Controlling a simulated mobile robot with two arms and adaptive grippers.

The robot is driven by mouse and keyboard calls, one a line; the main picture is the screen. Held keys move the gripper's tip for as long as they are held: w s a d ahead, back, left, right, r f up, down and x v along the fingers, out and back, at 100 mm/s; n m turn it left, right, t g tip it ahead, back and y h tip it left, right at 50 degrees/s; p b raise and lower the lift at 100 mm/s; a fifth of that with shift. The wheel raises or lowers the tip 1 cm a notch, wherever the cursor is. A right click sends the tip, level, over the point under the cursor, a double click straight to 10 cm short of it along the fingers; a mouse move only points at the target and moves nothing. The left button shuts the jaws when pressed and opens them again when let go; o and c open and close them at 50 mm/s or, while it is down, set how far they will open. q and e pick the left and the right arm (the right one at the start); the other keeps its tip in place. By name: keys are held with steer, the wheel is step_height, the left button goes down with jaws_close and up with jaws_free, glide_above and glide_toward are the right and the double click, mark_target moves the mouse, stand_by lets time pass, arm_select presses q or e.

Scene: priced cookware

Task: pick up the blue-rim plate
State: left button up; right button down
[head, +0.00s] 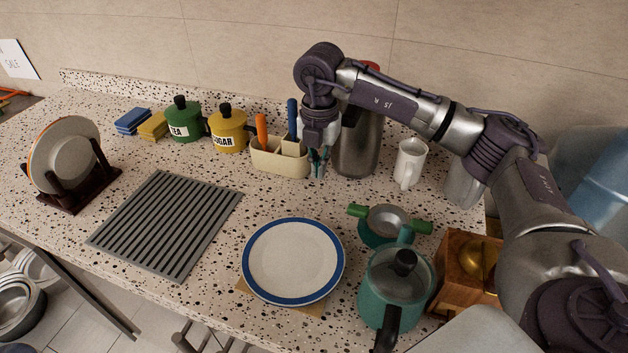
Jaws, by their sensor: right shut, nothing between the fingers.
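The blue-rim plate (293,261) is white with a blue band round its edge. It lies flat near the front of the speckled counter, over a tan square piece (316,306) that shows only at its corners. My right gripper (318,172) points down behind the plate, between the utensil holder and the steel canister. It is shut and empty, well apart from the plate. My left gripper is not in view.
A teal kettle (396,285) and a small teal pot (387,222) stand close right of the plate. A grey ribbed mat (168,224) lies to its left. Behind are a cream utensil holder (279,160), a steel canister (356,150) and a white mug (410,163).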

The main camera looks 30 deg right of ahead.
steer(key=p, duration=0.1)
glide_above(319, 210)
step_height(319, 210, down, 4)
steer(key=shift+s+a+f, duration=0.1)
step_height(319, 210, down, 5)
steer(key=shift+f+p, duration=0.2)
steer(key=shift+p, duration=0.35)
steer(key=shift+s+a+r+p, duration=0.15)
steer(key=shift+s+a+p, duration=0.65)
steer(key=shift+s+a, duration=0.4)
steer(key=shift+a, duration=0.25)
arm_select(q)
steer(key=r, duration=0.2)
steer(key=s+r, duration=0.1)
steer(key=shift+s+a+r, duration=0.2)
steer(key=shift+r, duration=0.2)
